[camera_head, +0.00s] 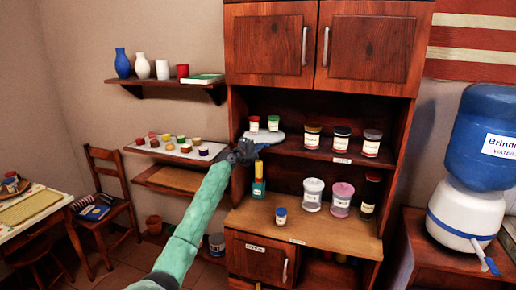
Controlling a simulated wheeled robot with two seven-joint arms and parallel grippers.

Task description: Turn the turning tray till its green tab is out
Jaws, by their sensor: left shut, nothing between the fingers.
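The turning tray (272,138) is a pale grey round plate at the left end of the cabinet's open upper shelf. A small blue patch shows at the tray's front, close to my gripper. My left gripper (252,149) is dark and shut with nothing in it, at the tray's front left edge. Whether it touches the tray I cannot tell. It hides part of the tray's rim. My right gripper is out of view.
Several labelled jars (342,140) stand right of the tray on the same shelf. Below, the counter (310,228) holds more jars and a teal holder (259,188) with a yellow top. A wall shelf of small pots (180,150) lies left of my arm. A water dispenser (470,190) stands right.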

